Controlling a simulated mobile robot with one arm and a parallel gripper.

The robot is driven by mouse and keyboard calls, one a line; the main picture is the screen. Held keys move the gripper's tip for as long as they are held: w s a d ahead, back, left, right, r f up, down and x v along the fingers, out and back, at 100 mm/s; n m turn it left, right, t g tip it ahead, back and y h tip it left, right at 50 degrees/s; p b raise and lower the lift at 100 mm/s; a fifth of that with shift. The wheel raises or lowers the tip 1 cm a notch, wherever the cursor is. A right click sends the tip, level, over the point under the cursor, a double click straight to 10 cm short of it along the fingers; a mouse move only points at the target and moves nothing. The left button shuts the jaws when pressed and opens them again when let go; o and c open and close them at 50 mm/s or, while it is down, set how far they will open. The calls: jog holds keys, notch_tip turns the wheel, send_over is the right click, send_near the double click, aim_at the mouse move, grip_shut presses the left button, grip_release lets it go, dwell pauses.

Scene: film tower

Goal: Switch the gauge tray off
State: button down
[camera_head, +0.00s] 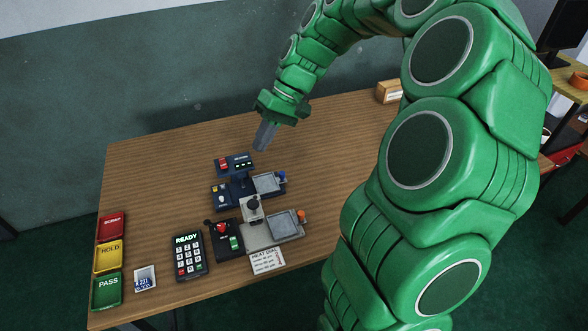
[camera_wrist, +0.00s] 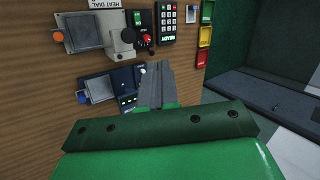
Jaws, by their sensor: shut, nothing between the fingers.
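A dark blue unit (camera_head: 239,186) stands mid-table with a grey square tray (camera_head: 266,183) and a blue knob (camera_head: 281,175) at its right. Its upper box (camera_head: 235,163) carries a red switch (camera_head: 223,164) and small green lights. No label readable here names the gauge tray. My gripper (camera_head: 262,146) is shut and empty, pointing down just above and behind the upper box, apparently clear of it. In the wrist view my gripper (camera_wrist: 157,68) hides part of the blue unit; its tray (camera_wrist: 100,88) and blue knob (camera_wrist: 84,97) show to the left.
In front is a second unit with a grey tray (camera_head: 285,225), orange knob (camera_head: 300,215) and black-knobbed post (camera_head: 253,207). Beside it are a red-knobbed control box (camera_head: 226,238), a READY keypad (camera_head: 189,257) and a heat dial card (camera_head: 268,260). Coloured trays (camera_head: 109,256) line the left edge.

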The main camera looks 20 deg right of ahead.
jog(key=w+d+f+m+t+y, duration=0.2)
jog(key=w+d+f, duration=0.7)
jog(key=w+d, duration=0.1)
jog(key=w+d+f+m+t, duration=0.1)
jog(key=w+d+f+m, duration=0.1)
jog(key=d+f, duration=0.9)
jog(key=d, duration=0.2)
jog(key=shift+d+f, duration=0.15)
jog(key=shift+d, duration=0.25)
jog(key=x, duration=1)
jog(key=shift+w+a, duration=0.1)
jog(key=shift+w, duration=0.1)
jog(key=shift+w+a, duration=0.15)
jog(key=shift+a, duration=0.95)
jog(key=shift+w+a, duration=0.2)
jog(key=shift+a, duration=0.6)
